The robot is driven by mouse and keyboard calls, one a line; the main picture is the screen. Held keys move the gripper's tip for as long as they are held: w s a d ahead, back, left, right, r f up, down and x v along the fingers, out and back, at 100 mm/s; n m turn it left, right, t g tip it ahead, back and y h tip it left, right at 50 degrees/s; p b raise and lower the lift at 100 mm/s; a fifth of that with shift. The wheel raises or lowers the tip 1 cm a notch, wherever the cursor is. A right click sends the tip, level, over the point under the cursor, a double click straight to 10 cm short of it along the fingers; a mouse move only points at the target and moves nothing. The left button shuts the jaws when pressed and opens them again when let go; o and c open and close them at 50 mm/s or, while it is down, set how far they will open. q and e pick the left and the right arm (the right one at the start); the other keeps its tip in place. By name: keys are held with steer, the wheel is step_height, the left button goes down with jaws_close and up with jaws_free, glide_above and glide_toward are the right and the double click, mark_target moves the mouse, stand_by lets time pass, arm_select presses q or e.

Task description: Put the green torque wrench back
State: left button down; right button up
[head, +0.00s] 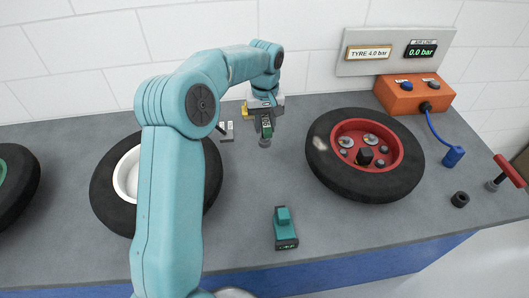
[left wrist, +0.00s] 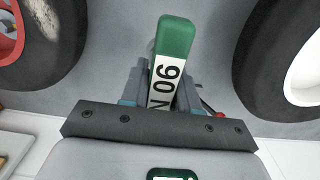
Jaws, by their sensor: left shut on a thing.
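The green torque wrench (left wrist: 175,38) has a green handle end and a white label with black characters, partly hidden by the jaws in the left wrist view. My left gripper (left wrist: 163,88) is shut on it. In the head view my left gripper (head: 265,112) holds the wrench (head: 266,127) upright over the back middle of the bench, left of the red-rimmed wheel. I cannot tell whether its lower end touches the bench. My right gripper is in neither view.
A red-rimmed wheel (head: 320,155) lies at the right, a white-rimmed wheel (head: 104,187) at the left behind my arm. A small grey holder (head: 226,131) stands near the wrench. A teal tool (head: 285,228) stands in front. An orange box (head: 414,98) is at the back right.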

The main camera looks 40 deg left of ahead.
arm_select(q)
step_height(320, 180, down, 6)
steer(key=shift+s+r, duration=0.1)
steer(key=shift+r, duration=0.05)
steer(key=shift+f, duration=0.35)
step_height(320, 180, down, 4)
steer(key=shift+r+p, duration=0.25)
steer(key=shift+p, duration=0.1)
steer(key=shift+f, duration=0.5)
steer(key=shift+r, duration=0.1)
steer(key=c, duration=0.8)
jaws_free()
steer(key=shift+f, duration=0.25)
steer(key=shift+c, duration=0.2)
steer(key=shift+r, duration=0.1)
